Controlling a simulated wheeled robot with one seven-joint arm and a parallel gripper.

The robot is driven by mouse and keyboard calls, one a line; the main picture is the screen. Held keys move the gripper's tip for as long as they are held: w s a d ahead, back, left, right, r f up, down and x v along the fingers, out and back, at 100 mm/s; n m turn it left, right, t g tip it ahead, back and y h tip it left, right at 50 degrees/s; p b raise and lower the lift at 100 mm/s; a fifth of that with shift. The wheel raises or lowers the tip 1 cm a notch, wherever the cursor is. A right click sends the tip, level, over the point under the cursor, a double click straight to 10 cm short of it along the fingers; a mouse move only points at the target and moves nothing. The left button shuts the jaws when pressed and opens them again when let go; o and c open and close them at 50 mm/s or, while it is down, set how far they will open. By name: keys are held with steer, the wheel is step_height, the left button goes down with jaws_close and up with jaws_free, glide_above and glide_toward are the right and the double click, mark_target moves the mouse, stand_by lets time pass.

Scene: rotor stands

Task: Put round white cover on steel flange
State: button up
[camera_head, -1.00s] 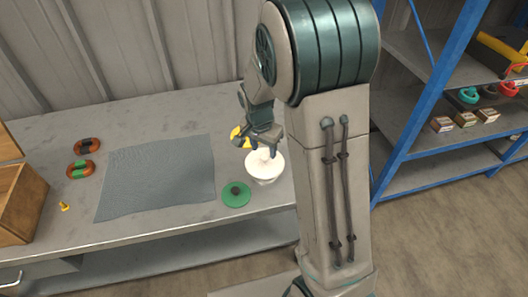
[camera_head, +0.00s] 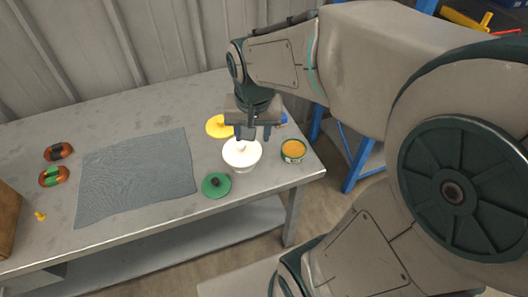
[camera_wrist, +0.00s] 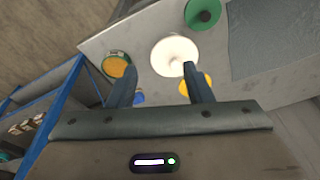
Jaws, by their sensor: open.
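The round white cover (camera_head: 240,152) with a small knob lies on top of a pale round body (camera_head: 243,168) near the table's front right. That body is mostly hidden under the cover, so I cannot tell for sure that it is the steel flange. The cover also shows in the wrist view (camera_wrist: 174,56). My gripper (camera_head: 253,135) is open and empty, just above and behind the cover. In the wrist view, its fingers (camera_wrist: 158,70) point toward the cover, with one fingertip overlapping its lower edge; contact cannot be told.
A yellow disc (camera_head: 218,127) lies behind the cover, a green disc (camera_head: 216,185) in front left. A round tin with an orange top (camera_head: 293,150) stands right, near the edge. A grey mat (camera_head: 137,178) covers the middle. Blue shelving (camera_head: 352,165) stands beyond the table's right end.

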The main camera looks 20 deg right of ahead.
steer(key=s+n, duration=0.3)
steer(key=s, duration=0.5)
steer(key=shift+n+t, duration=0.3)
steer(key=shift+n, duration=0.1)
